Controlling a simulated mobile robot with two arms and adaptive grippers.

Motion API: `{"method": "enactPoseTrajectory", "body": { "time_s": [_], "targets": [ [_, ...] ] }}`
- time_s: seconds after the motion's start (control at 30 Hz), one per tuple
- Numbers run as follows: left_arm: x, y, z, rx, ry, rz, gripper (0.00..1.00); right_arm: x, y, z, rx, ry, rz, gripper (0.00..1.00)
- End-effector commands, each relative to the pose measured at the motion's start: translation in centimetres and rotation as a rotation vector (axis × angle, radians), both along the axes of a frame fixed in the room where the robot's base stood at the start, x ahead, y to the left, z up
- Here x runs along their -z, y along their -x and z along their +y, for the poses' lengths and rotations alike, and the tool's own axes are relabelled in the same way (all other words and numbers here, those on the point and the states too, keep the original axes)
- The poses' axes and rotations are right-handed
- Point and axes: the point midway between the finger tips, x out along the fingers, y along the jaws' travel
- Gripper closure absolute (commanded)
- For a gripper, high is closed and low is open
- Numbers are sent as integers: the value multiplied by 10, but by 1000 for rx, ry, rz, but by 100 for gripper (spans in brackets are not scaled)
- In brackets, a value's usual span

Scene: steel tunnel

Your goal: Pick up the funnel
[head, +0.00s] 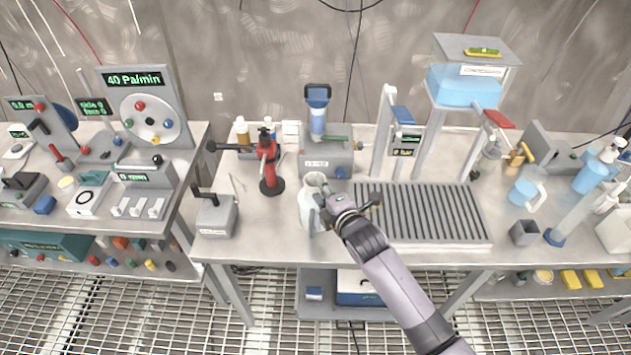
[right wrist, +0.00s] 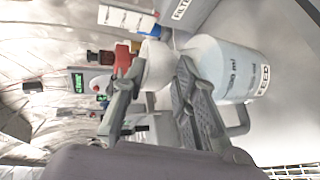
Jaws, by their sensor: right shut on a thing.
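The funnel (head: 314,179) is a white, round-mouthed piece at the top of a pale jug (head: 307,212) near the front edge of the middle table. In the right wrist view the white funnel (right wrist: 156,66) is between the two fingers of my right gripper (right wrist: 158,75), which is shut on it. The jug with volume marks (right wrist: 228,70) lies just beyond the funnel's lower end. In the head view my right gripper (head: 325,199) partly covers the jug and funnel. I cannot tell whether the funnel's stem is inside the jug. My left gripper is not in view.
A slatted drain tray (head: 425,238) is right of the gripper. A red tool (head: 268,165) and a grey box (head: 216,216) stand to the left. A grey machine (head: 327,160) is behind. A framed blue tank (head: 463,88) rises at back right. Bare tabletop lies front left.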

Motion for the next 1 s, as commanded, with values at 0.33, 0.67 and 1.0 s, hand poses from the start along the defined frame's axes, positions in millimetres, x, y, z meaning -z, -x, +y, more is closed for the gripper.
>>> {"method": "enactPoseTrajectory", "body": {
  "time_s": [0.33,0.67,1.0],
  "targets": [
    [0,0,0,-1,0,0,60,6,2,-1,2,6,12,97],
    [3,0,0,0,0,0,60,-26,0,-1,1,4,4,100],
    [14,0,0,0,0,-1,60,-113,0,-1,0,3,-4,100]
  ]
}}
